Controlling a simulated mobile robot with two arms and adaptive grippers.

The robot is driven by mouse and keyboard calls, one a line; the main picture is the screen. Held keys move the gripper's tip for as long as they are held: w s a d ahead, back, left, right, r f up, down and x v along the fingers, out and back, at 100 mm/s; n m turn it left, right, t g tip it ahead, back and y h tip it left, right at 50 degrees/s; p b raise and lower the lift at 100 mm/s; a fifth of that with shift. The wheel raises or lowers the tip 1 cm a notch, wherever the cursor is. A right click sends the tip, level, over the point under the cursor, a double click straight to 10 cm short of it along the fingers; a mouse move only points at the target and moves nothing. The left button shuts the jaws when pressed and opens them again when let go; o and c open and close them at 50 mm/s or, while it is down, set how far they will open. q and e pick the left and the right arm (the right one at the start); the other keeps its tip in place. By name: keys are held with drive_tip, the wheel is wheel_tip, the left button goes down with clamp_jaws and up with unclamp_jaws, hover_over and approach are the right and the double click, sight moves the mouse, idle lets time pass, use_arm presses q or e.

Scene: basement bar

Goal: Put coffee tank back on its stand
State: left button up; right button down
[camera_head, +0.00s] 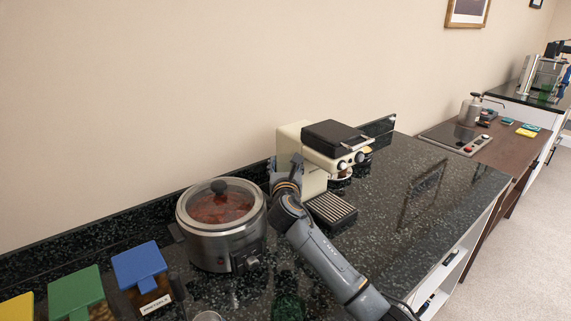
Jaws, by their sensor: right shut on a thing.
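The cream coffee machine (312,150) with a black top stands against the wall on the dark speckled counter. Its drip tray (332,208) is at its front. My right arm reaches up from the bottom right. My right gripper (288,178) is at the left side of the machine and shut on the coffee tank. A narrow bluish-grey patch beside the gripper seems to be the tank, mostly hidden by my gripper and the machine. I cannot tell whether the tank rests on its stand. My left gripper is not in view.
A slow cooker (222,225) with a glass lid stands close left of my right gripper. Blue (140,266), green (76,291) and yellow-lidded containers are at the lower left. The counter right of the machine is clear. A cooktop (455,138) lies further right.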

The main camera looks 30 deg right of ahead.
drive_tip(key=shift+f, duration=0.1)
drive_tip(key=c, duration=0.7)
unclamp_jaws()
drive_tip(key=shift+c, duration=0.2)
drive_tip(key=v, duration=0.7)
drive_tip(key=shift+s+b, duration=0.2)
drive_tip(key=shift+b, duration=0.2)
drive_tip(key=shift+a, duration=0.15)
